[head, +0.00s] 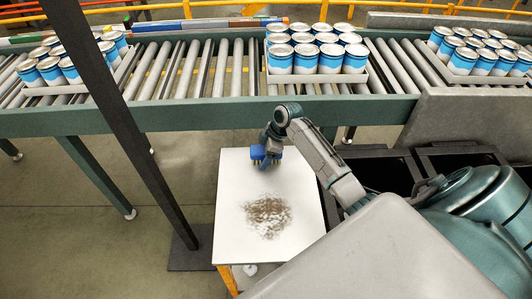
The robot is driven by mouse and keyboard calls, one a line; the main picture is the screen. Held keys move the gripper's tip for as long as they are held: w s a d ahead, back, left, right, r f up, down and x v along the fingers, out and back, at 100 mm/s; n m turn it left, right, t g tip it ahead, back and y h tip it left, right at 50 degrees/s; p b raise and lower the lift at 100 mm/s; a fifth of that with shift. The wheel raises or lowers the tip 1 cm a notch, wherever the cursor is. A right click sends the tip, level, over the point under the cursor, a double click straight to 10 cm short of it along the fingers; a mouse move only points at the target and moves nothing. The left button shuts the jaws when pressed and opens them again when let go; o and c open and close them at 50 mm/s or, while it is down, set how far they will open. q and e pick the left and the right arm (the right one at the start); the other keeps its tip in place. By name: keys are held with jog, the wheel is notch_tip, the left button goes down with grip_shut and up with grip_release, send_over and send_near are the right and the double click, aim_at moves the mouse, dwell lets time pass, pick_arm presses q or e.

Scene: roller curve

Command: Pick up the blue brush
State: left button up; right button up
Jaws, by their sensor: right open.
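The blue brush (258,153) is at the far end of a white-topped table (232,210). Light bristle tips show along its lower edge. My right gripper (270,147) comes down from above and is at the brush, overlapping its right part in the head view. It is open. I cannot tell whether the fingers are around the brush or touching it. My left gripper is out of view.
A dark, speckled patch of dirt (268,215) lies mid-table. Behind the table runs a roller conveyor (195,70) with trays of blue and white cans (315,55). A dark post (115,110) stands left. Black crates (385,170) stand to the right.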

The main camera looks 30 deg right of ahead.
jog(key=shift+f, duration=0.2)
jog(key=shift+c, duration=0.2)
jog(key=c, duration=1.1)
jog(key=shift+o, duration=0.2)
jog(key=shift+r, duration=0.15)
jog(key=shift+r+b, duration=0.4)
jog(key=shift+r, duration=0.2)
jog(key=shift+s+a+r+b, duration=0.15)
jog(key=shift+r+b, duration=0.15)
jog(key=shift+r, duration=0.3)
jog(key=shift+s+r+b, duration=0.15)
jog(key=shift+r+b, duration=0.15)
jog(key=shift+r, duration=0.25)
jog(key=s+a+b, duration=0.1)
jog(key=s+a, duration=0.1)
jog(key=s, duration=0.2)
jog(key=s+a+r+b, duration=0.1)
jog(key=s+a, duration=0.1)
jog(key=s, duration=0.2)
jog(key=s+a+b, duration=0.1)
jog(key=s+a, duration=0.1)
jog(key=s, duration=0.2)
jog(key=shift+s+a+r, duration=0.2)
jog(key=shift+s+a, duration=0.05)
jog(key=shift+s+a+r, duration=0.15)
jog(key=shift+s+a, duration=0.15)
jog(key=shift+s, duration=0.3)
